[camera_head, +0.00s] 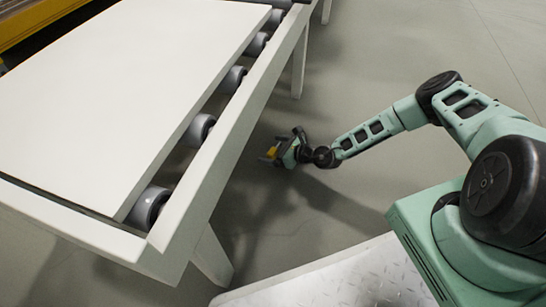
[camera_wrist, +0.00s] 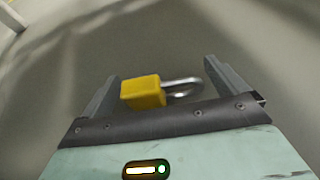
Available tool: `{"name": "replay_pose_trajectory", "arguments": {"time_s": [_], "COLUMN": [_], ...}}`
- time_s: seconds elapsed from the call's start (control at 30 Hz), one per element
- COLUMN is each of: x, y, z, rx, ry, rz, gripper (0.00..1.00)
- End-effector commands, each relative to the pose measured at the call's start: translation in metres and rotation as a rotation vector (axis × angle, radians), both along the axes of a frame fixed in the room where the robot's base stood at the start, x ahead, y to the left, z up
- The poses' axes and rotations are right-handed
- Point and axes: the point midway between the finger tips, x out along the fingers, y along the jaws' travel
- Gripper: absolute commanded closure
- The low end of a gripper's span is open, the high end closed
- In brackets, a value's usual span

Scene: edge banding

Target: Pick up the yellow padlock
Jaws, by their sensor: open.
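The yellow padlock (camera_wrist: 143,92) has a yellow body and a silver shackle. In the wrist view it appears between the two fingers of my gripper (camera_wrist: 160,85), its body nearer the left finger and its shackle pointing to the right finger. The fingers are spread apart, and I see no clear contact on both sides. In the head view the padlock (camera_head: 272,152) is a small yellow patch at the tip of my gripper (camera_head: 275,147), low beside the conveyor. Part of it is hidden there by the gripper. I cannot tell its exact height above the floor.
A roller conveyor (camera_head: 225,130) with a large white panel (camera_head: 120,85) fills the left side of the head view. Its white legs (camera_head: 210,258) stand close to my gripper's left. Grey floor (camera_head: 370,60) is open behind my arm.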

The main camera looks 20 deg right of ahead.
Motion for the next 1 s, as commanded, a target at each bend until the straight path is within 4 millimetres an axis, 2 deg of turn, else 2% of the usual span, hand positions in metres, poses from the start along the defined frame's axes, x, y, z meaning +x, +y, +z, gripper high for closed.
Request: {"name": "replay_pose_trajectory", "arguments": {"time_s": [0.13,0.17,0.3,0.4,0.73,0.87,1.0], "x": [0.000,0.000,0.000,0.000,0.000,0.000,0.000], "y": [0.000,0.000,0.000,0.000,0.000,0.000,0.000], "z": [0.001,0.001,0.001,0.001,0.006,0.019,0.041], "rx": [0.000,0.000,0.000,0.000,-0.001,0.000,0.000], "ry": [0.000,0.000,0.000,0.000,0.000,0.000,-0.002], "rz": [0.000,0.000,0.000,0.000,0.000,0.001,0.002], "gripper": [0.02,0.05,0.44,0.50,0.50,0.50,0.50]}}
